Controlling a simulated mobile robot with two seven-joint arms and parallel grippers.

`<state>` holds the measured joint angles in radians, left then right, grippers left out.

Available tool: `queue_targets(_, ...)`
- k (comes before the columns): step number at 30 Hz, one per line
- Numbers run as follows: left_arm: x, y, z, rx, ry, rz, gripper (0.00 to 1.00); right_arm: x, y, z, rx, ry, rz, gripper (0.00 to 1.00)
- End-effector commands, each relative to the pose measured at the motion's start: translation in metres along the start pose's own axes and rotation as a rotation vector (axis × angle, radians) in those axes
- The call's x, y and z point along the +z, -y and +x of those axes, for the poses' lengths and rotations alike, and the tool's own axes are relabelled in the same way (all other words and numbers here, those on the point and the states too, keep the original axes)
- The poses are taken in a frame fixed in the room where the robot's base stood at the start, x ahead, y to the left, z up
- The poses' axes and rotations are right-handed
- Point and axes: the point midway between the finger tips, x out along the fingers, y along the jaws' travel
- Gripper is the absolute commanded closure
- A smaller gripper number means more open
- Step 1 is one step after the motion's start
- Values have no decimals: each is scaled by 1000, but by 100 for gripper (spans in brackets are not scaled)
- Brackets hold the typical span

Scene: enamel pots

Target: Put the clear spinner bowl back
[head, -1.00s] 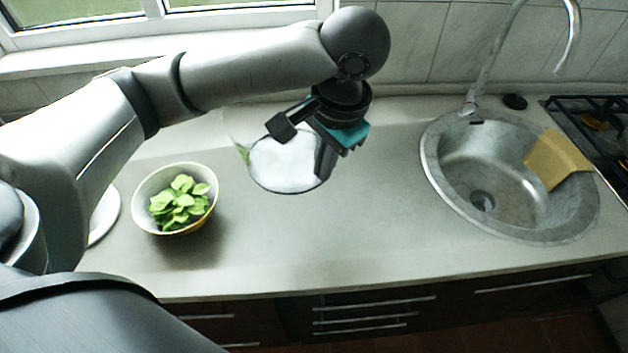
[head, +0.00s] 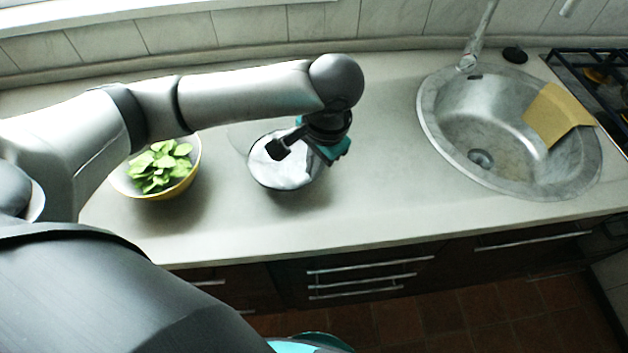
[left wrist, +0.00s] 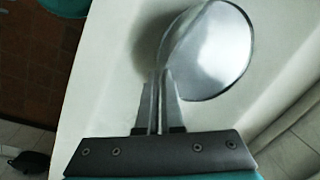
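The clear spinner bowl (head: 278,172) has a pale, glassy round face with a dark rim and hangs tilted over the middle of the counter in the head view. It also shows as a shiny grey disc in the left wrist view (left wrist: 212,50). My left gripper (head: 298,155) is at its upper right side. In the left wrist view its fingers (left wrist: 158,88) are close together at the bowl's edge, shut on it. The fingertips are partly hidden in the head view. I cannot tell if the bowl touches the counter. My right gripper is not in view.
A yellow-based bowl of green leaves (head: 162,172) stands to the left, partly behind my left arm. A round metal sink (head: 437,150) with a tan cloth (head: 552,115) is at the right, a hob (head: 590,75) beyond. The counter (head: 375,150) between bowl and sink is clear.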

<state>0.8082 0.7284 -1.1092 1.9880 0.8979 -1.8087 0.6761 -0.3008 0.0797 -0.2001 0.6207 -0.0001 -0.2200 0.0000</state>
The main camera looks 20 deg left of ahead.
Motion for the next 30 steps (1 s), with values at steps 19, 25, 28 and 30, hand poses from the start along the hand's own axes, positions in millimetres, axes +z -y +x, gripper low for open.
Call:
queue_targets(19,0,-8,44,-1,-1,1,100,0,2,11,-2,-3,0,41)
queue_targets(25,0,-9,46,1,1,2,80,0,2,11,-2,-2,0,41)
queue_targets(28,0,-8,46,0,1,2,68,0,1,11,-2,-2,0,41)
queue_targets(30,0,-8,46,0,1,1,66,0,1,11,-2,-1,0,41)
